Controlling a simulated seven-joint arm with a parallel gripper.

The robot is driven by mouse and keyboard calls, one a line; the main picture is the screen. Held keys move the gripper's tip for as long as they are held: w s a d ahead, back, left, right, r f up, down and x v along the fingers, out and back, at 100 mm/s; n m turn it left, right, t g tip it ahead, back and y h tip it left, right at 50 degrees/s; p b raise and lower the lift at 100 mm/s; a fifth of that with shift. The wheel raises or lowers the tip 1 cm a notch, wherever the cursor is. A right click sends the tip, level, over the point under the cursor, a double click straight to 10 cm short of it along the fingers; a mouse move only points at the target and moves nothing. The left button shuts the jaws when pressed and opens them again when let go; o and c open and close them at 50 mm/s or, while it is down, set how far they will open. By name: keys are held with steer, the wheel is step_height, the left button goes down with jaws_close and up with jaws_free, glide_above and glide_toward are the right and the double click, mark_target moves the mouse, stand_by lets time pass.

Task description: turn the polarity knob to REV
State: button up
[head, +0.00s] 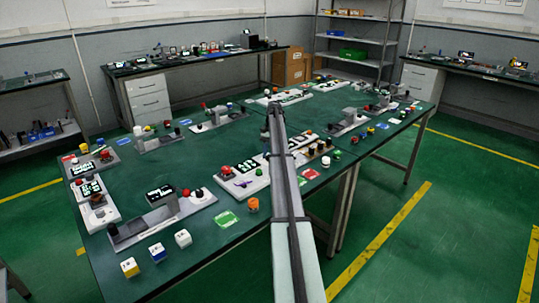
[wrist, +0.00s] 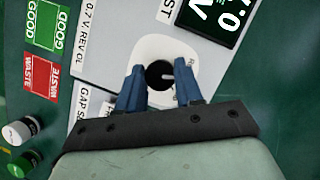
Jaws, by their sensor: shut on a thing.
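The black round knob (wrist: 159,74) sits on a pale round-cornered plate (wrist: 150,48) on a light grey panel in the wrist view. A short white pointer mark on the knob points to the right. My gripper (wrist: 158,78) has its two blue fingers on the left and right sides of the knob, shut on it. Small lettering beside the plate is partly hidden by the right finger, so I cannot read the position names. In the head view my arm hides the gripper and this knob.
A lit display (wrist: 218,14) lies at the upper right of the panel. Green GOOD (wrist: 46,25) and red WASTE (wrist: 41,75) cards lie left of the panel, with white-capped (wrist: 20,130) and green-capped (wrist: 24,163) containers below. The green bench (head: 215,150) carries several other panels.

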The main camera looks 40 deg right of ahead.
steer(key=o, duration=1)
steer(key=shift+o, duration=0.2)
steer(key=m+t, duration=0.1)
steer(key=m, duration=0.2)
steer(key=m+t, duration=0.1)
steer(key=m, duration=0.1)
steer(key=shift+s+m+y, duration=0.15)
steer(key=shift+m+y, duration=0.15)
steer(key=shift+m, duration=0.1)
steer(key=m+t, duration=0.2)
steer(key=m, duration=0.3)
steer(key=shift+s, duration=0.15)
steer(key=v, duration=1.4)
steer(key=s+d+f+h, duration=0.1)
steer(key=s+d+f, duration=0.2)
steer(key=s+d, duration=0.3)
steer(key=s+d+f+n+h, duration=0.1)
steer(key=s+d+f, duration=0.2)
steer(key=s+d, duration=0.3)
steer(key=s+d+f+n+h, duration=0.1)
steer(key=s+d+f+h, duration=0.1)
steer(key=s+d, duration=0.4)
steer(key=shift+s+f, duration=0.45)
steer(key=shift+s, duration=0.25)
steer(key=shift+s+d+f+g, duration=0.1)
steer(key=shift+s+d+g, duration=0.05)
steer(key=shift+s+d, duration=0.2)
steer(key=shift+s+d+f+g, duration=0.15)
steer(key=shift+s+d, duration=0.05)
steer(key=shift+s, duration=0.2)
